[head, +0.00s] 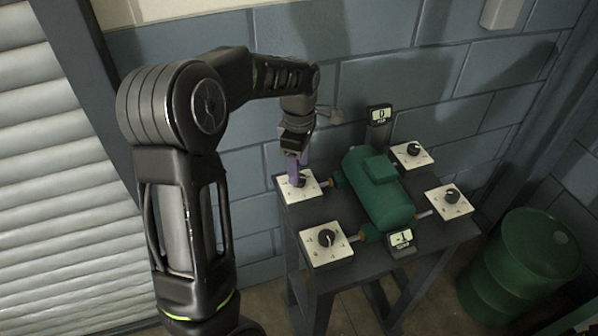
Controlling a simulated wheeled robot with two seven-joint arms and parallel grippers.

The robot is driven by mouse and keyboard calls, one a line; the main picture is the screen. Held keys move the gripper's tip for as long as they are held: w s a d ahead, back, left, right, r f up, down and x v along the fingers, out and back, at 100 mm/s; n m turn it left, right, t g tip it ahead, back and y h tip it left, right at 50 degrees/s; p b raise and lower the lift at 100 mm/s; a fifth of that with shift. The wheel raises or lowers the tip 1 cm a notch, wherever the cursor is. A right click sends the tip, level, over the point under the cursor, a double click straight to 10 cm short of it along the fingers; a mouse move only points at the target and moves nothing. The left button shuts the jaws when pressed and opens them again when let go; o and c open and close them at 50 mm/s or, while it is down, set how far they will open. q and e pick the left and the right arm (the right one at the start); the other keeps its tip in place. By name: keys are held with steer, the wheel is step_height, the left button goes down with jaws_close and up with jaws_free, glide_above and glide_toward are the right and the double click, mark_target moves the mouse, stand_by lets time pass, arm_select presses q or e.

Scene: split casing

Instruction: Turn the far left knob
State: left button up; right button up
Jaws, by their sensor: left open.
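The far left knob (299,181) is a dark knob on a white dial plate (311,189) at the back left corner of the table. My left gripper (297,178) points down right over this knob, with its purple fingers open and partly hiding it. I cannot tell whether the fingers touch the knob. A green motor-like casing (385,203) lies in the middle of the table, with rods toward the dial plates. My right gripper is not in view.
Other knobs sit at the near left (326,238), far right (413,150) and near right (452,195). Two small displays read 0 (380,115) and -1 (402,238). A green barrel (520,265) stands right of the dark table (375,262). A block wall (400,85) is close behind.

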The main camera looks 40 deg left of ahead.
arm_select(q)
steer(key=shift+f, duration=1.7)
steer(key=shift+c, duration=0.3)
jaws_close()
